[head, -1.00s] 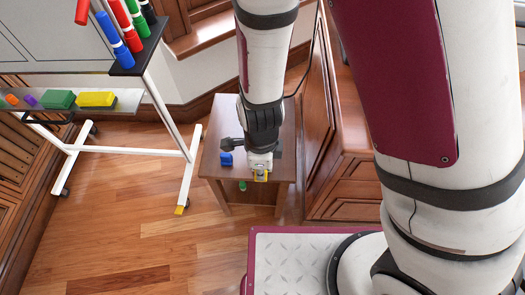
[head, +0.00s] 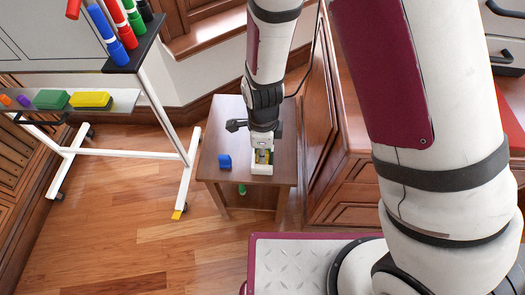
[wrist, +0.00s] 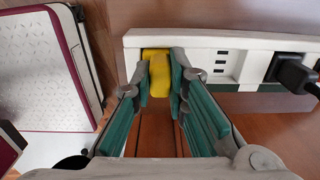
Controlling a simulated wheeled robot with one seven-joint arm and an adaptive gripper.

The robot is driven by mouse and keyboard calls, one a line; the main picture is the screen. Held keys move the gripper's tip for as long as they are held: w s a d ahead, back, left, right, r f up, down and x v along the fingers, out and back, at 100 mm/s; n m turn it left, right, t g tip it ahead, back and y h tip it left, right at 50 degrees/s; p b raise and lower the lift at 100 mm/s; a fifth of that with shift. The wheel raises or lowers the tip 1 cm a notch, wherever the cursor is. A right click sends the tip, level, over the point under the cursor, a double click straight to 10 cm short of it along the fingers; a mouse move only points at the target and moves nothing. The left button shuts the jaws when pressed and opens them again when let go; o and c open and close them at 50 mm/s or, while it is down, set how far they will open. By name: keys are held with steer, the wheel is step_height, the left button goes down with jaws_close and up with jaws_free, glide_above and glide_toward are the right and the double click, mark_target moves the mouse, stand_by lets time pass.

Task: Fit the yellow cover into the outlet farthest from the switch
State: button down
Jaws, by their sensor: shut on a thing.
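The yellow cover (wrist: 160,78) is between the fingertips of my gripper (wrist: 162,82), which is shut on it. It is at the left end of the white power strip (wrist: 222,42), in front of the leftmost outlet position. Whether it is seated or only touching cannot be told. To its right, an outlet (wrist: 220,66) with dark slots is bare. No switch can be made out. In the head view, my gripper (head: 263,150) is over the small wooden table, with the yellow cover (head: 262,157) just beyond the strip's near end (head: 262,169).
A black plug (wrist: 291,73) is in the strip, to the right of the bare outlet. A blue piece (head: 225,161) lies on the small table (head: 228,128), left of the strip. A green piece (head: 242,189) shows at the table's front. A whiteboard stand (head: 187,175) is at left.

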steer(key=shift+f, duration=0.2)
steer(key=c, duration=1.6)
jaws_free()
step_height(320, 180, up, 12)
steer(key=p, duration=0.4)
steer(key=shift+r+p, duration=0.25)
steer(key=shift+p, duration=0.05)
